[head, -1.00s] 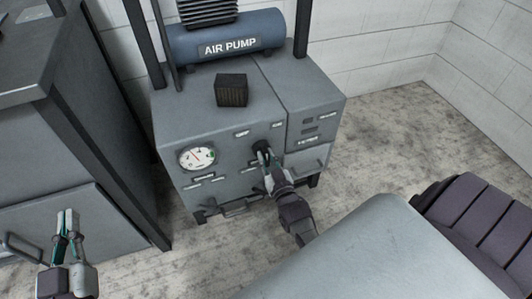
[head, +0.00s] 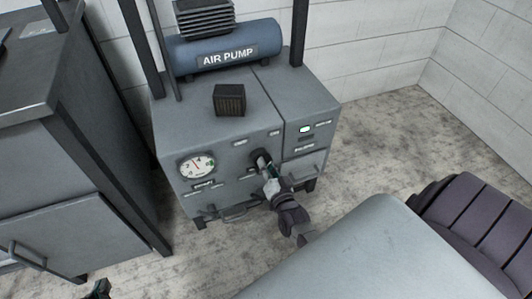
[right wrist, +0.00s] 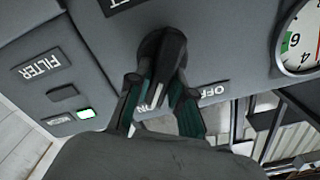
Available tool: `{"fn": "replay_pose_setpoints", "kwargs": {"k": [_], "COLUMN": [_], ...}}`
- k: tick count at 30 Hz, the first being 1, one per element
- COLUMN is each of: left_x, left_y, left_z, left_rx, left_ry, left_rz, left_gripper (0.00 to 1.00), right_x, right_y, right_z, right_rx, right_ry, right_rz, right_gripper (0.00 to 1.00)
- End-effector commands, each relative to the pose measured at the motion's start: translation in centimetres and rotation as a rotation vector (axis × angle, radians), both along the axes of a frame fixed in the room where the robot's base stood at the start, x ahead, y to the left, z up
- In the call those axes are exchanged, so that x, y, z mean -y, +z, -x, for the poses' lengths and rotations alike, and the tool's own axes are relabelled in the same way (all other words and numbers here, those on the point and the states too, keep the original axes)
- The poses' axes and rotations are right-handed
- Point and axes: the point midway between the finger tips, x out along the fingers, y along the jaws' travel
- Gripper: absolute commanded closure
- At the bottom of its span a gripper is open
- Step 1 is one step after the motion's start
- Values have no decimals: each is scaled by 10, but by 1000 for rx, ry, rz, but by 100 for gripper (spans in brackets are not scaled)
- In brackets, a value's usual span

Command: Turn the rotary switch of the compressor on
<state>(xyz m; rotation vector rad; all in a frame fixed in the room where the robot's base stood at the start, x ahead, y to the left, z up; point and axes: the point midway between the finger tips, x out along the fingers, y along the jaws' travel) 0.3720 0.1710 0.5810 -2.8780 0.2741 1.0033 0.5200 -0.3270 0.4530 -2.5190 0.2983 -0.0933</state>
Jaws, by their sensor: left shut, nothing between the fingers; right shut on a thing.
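The compressor (head: 215,143) is a grey cabinet with a blue "AIR PUMP" tank (head: 225,46) on top. Its black rotary switch (head: 261,156) is on the front face, right of the gauge. In the right wrist view the switch (right wrist: 163,58) shows up close, with an "OFF" label (right wrist: 213,91) and an "ON" label partly hidden behind a finger. My right gripper (head: 266,168) is shut on the switch, its fingers on both sides of the handle (right wrist: 160,90). A green lamp (head: 304,129) on the panel is lit. My left gripper (head: 100,288) is shut and empty, mostly cut off at the bottom left.
A round gauge (head: 196,167) is on the left of the front face. A small dark box (head: 229,99) stands on the cabinet top. A large grey cabinet (head: 60,150) stands to the left. Bare floor (head: 400,135) lies to the right.

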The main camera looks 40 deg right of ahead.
Motion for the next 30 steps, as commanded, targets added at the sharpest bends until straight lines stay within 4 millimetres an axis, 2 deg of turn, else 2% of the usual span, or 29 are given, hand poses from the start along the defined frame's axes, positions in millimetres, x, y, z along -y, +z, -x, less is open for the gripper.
{"fn": "replay_pose_setpoints", "kwargs": {"k": [15,16,20,30], "left_x": [-1,-1,-1,0], "left_y": [-2,-2,-2,-1], "left_z": [2,2,2,2], "left_rx": [-14,-14,-14,-12], "left_ry": [2,2,2,-1], "left_rz": [-4,-4,-4,-2], "left_gripper": [100,100,100,100], "right_x": [1,1,1,0], "right_y": [1,1,1,0], "right_z": [-1,-1,-1,2], "right_rx": [8,8,6,4], "right_ry": [-2,-2,-1,0], "right_rz": [-21,-21,-20,-18], "right_gripper": [100,76,54,54]}}
